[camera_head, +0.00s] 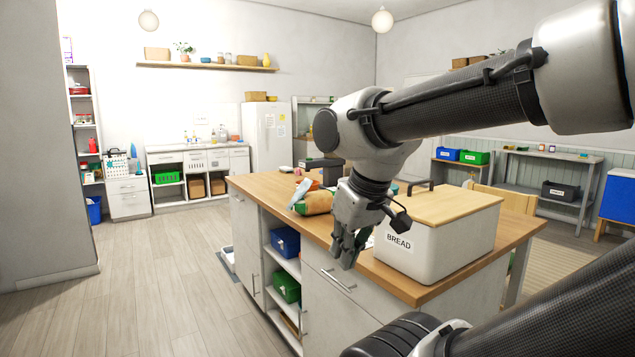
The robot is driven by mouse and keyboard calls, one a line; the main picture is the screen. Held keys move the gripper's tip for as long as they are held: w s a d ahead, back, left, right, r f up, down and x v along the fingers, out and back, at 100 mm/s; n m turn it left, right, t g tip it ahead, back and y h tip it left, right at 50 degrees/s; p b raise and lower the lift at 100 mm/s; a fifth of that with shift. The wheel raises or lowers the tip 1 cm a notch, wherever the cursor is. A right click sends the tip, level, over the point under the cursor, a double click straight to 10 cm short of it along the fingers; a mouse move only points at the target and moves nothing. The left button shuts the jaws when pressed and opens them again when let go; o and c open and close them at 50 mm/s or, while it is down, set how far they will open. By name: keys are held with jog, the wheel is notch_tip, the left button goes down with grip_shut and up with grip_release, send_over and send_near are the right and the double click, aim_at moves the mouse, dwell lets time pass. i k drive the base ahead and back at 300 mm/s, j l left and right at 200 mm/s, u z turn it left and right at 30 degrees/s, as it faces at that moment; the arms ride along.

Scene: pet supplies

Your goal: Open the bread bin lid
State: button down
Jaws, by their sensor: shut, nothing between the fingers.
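The bread bin (440,248) is a cream box with a "BREAD" label on its front. It stands on the right part of the wooden-topped island. Its lid (440,205) is a flat wooden board that lies closed on top. A dark handle (420,186) shows at the lid's far left edge, partly beside my arm. My gripper (346,262) points down at the left of the bin, by the island's front edge. It is shut and empty, and appears apart from the bin and lid.
The island top (265,187) carries a green and brown bag (317,203) and other items left of my gripper. Drawers and open shelves with a blue bin (286,241) and a green bin (286,286) are below. Open floor (150,290) lies to the left.

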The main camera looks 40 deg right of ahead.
aim_at(435, 206)
jog(key=k+l, duration=0.1)
jog(key=l, duration=0.4)
jog(key=k+l+u, duration=0.15)
jog(key=l, duration=1.35)
jog(key=k+l+u, duration=0.1)
jog(key=l, duration=0.45)
jog(key=k+l+u, duration=0.1)
jog(key=l, duration=0.4)
jog(key=k+l, duration=0.15)
jog(key=l, duration=0.4)
jog(key=k+l+u, duration=0.1)
jog(key=l, duration=0.4)
